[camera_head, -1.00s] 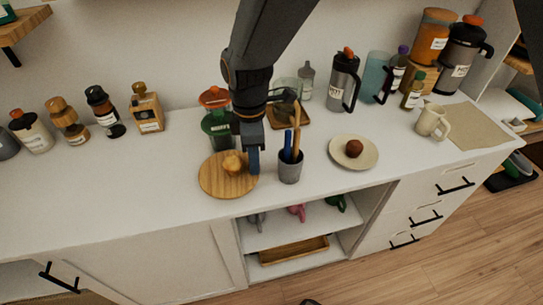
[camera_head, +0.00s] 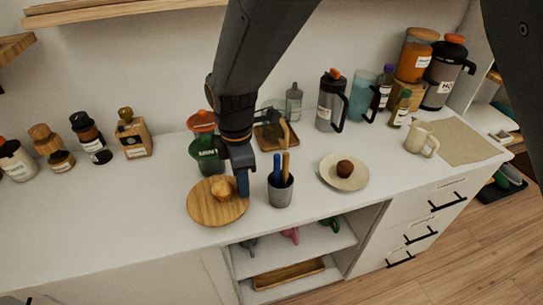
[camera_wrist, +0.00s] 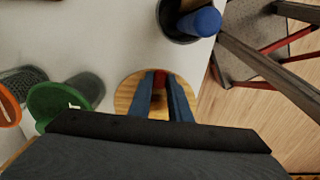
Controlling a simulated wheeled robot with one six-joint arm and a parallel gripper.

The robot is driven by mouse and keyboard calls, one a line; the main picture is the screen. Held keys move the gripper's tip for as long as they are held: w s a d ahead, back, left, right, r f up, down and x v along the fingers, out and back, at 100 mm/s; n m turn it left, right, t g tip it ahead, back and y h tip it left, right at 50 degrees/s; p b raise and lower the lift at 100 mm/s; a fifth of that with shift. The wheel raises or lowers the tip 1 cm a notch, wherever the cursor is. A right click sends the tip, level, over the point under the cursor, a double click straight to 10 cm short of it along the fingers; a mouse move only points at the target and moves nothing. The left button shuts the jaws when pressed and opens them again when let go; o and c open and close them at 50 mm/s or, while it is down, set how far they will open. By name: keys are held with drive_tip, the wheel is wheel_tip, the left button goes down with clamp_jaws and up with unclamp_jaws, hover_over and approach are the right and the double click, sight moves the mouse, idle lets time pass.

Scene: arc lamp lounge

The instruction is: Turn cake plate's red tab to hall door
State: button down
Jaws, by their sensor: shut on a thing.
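The cake plate is a round wooden board (camera_head: 205,211) on the white counter, with a small yellow-brown cake (camera_head: 221,188) on it. My gripper (camera_head: 243,184) points down at the plate's right edge. In the wrist view the two blue fingers (camera_wrist: 163,84) reach over the plate (camera_wrist: 125,100) and close on a red tab (camera_wrist: 160,79). In the head view the gripper hides the tab. The cake is hidden in the wrist view. I cannot make out a hall door in either view.
A grey cup (camera_head: 281,192) with pens and a wooden utensil stands close right of the gripper. A green jar (camera_head: 206,152) stands close behind the plate. A saucer with a brown ball (camera_head: 345,169) is farther right. The counter left of the plate is clear.

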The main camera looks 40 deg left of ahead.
drive_tip(key=c, duration=1.6)
unclamp_jaws()
drive_tip(key=shift+c, duration=0.2)
drive_tip(key=shift+r, duration=0.1)
wheel_tip(320, 180, up, 8)
drive_tip(key=b, duration=0.1)
drive_tip(key=shift+b, duration=0.3)
drive_tip(key=shift+w, duration=0.15)
drive_tip(key=w+d+m, duration=0.5)
drive_tip(key=d, duration=0.4)
drive_tip(key=w+d+f+m, duration=0.1)
drive_tip(key=w+d+m, duration=0.35)
drive_tip(key=d, duration=0.55)
drive_tip(key=w+d+m, duration=0.5)
drive_tip(key=w+d, duration=0.1)
drive_tip(key=d, duration=0.3)
drive_tip(key=s+d+f+m, duration=0.1)
drive_tip(key=s+d+m, duration=0.2)
drive_tip(key=d+m, duration=0.4)
drive_tip(key=s+d+f+m, duration=0.2)
drive_tip(key=d+m, duration=0.5)
drive_tip(key=d, duration=1.1)
drive_tip(key=shift+s+d+t, duration=0.3)
drive_tip(key=shift+s+d, duration=0.1)
drive_tip(key=shift+s, duration=0.45)
